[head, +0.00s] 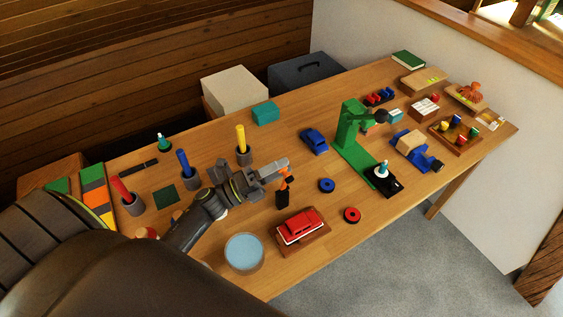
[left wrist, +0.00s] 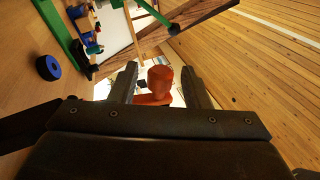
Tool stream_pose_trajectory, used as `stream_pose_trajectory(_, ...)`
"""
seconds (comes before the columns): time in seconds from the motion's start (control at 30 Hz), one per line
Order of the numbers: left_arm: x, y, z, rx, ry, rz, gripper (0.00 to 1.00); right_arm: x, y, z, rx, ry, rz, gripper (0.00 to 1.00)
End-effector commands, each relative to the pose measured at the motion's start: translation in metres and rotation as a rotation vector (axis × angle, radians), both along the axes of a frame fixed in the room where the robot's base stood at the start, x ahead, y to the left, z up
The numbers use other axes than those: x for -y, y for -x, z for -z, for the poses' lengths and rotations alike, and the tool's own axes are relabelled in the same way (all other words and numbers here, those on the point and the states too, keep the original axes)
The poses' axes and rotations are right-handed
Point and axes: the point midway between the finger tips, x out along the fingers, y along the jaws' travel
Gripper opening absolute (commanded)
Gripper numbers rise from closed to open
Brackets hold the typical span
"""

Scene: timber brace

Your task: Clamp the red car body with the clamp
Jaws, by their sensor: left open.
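The red car body (head: 300,222) sits on a small brown wooden block (head: 315,241) near the table's front edge. A small orange and black upright thing (head: 282,197), which looks like the clamp, stands just behind the car body. My left gripper (head: 285,172) is at the top of this thing, with its fingers open. In the left wrist view, the orange top (left wrist: 158,82) shows between the two open fingers of my left gripper (left wrist: 160,82). I cannot tell whether the fingers touch it. My right gripper is not in view.
A blue ring (head: 327,185) and a red ring (head: 352,215) lie right of the clamp. A green stand (head: 352,133) rises behind them. A round container with a light blue top (head: 244,253) stands left of the car body. A blue car body (head: 314,140) lies farther back.

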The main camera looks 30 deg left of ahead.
Motion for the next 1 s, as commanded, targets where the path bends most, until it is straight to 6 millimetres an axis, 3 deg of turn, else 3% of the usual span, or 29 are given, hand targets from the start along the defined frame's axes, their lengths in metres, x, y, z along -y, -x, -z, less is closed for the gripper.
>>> stream_pose_trajectory(0.4,0.0049,-0.0058,-0.0015,-0.001,-0.001,0.0,0.42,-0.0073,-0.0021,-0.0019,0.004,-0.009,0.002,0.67)
stream_pose_trajectory(0.73,0.0046,-0.0055,-0.0015,-0.001,-0.001,0.0,0.0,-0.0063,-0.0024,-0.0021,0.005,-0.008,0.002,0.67)
stream_pose_trajectory(1.0,0.0032,-0.0052,-0.0007,0.001,-0.006,0.0,0.0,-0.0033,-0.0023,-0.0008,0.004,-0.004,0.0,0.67)
